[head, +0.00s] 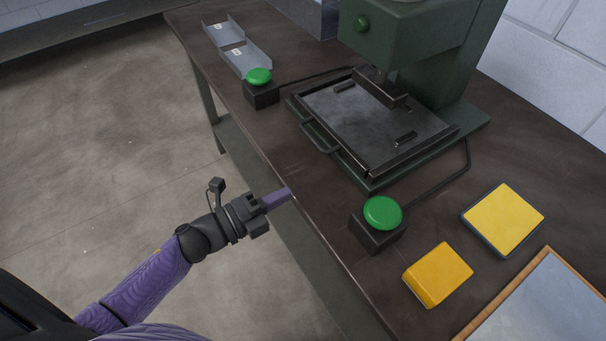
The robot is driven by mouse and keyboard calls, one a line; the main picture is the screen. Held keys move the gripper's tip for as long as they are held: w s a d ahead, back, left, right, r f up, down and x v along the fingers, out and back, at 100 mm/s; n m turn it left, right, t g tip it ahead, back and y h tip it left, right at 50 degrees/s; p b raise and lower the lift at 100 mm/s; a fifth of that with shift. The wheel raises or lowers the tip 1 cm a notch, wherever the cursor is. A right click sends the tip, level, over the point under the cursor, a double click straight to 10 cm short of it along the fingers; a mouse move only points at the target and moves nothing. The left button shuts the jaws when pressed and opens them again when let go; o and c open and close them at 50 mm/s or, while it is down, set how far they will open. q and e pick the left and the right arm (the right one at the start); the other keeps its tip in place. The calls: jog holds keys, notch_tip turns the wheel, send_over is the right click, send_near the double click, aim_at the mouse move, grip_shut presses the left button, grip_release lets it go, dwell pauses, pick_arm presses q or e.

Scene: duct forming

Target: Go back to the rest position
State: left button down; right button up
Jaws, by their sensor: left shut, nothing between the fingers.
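My left gripper (279,200) shows in the head view, with its arm coming in from the lower left. Its purple fingers are shut with nothing between them. It is in front of the workbench's near edge, apart from the machine and the buttons. My right gripper is not in view.
A brown workbench (300,172) holds a green press (420,40) with a black handled tray (372,122). Green push buttons (382,213) and (259,76) flank it. Nearby are a yellow block (438,274), a yellow pad (503,219) and bent metal pieces (246,59). Open floor lies left.

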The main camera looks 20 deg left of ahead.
pick_arm(q)
jog(key=s+a+f+n+g+y, duration=0.1)
jog(key=s+a+f+n+y, duration=0.1)
jog(key=s+f+n+y, duration=0.3)
jog(key=a+f+n+g+y, duration=0.15)
jog(key=f+n, duration=0.25)
jog(key=f, duration=0.4)
jog(key=s+a+f+n+g+y, duration=0.1)
jog(key=s+a+f+n+y, duration=0.1)
jog(key=s+f+n+y, duration=0.3)
jog(key=s+d+f+n+g, duration=0.1)
jog(key=s+f+n+g, duration=0.3)
jog(key=s, duration=0.8)
jog(key=s+d+f+n+g, duration=0.1)
jog(key=s+f+n+g, duration=0.4)
jog(key=s+f, duration=0.4)
jog(key=s+g, duration=0.1)
jog(key=s, duration=0.3)
jog(key=shift+d+f+g, duration=0.15)
jog(key=shift+f+g, duration=0.15)
jog(key=shift+g, duration=0.05)
